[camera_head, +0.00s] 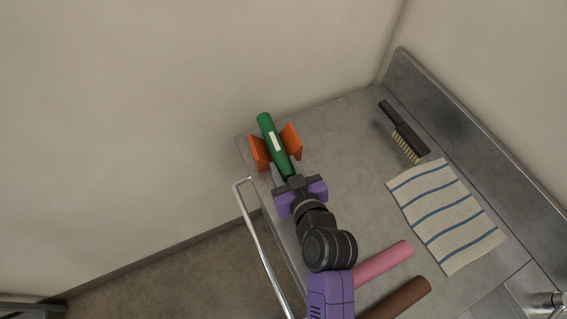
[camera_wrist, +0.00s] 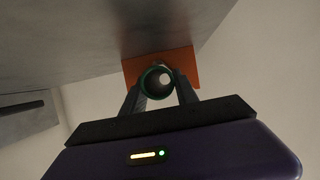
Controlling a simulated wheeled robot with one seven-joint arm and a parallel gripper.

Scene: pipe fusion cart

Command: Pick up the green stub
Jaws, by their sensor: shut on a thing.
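The green stub (camera_head: 271,139) is a green tube with a white label, lying lengthwise between two orange blocks (camera_head: 259,153) at the far left corner of the grey cart top. My gripper (camera_head: 284,172) is shut on the near end of the green stub. In the wrist view the open end of the green stub (camera_wrist: 156,81) shows between the two fingers of my gripper (camera_wrist: 160,92), with an orange block (camera_wrist: 183,62) behind it. I cannot tell whether the stub rests on the blocks or is lifted clear.
A pink tube (camera_head: 383,264) and a brown tube (camera_head: 402,298) lie near the front, partly behind my arm. A striped cloth (camera_head: 446,216) and a wire brush (camera_head: 404,131) lie to the right. A metal rail (camera_head: 262,245) runs along the left edge. The middle of the top is clear.

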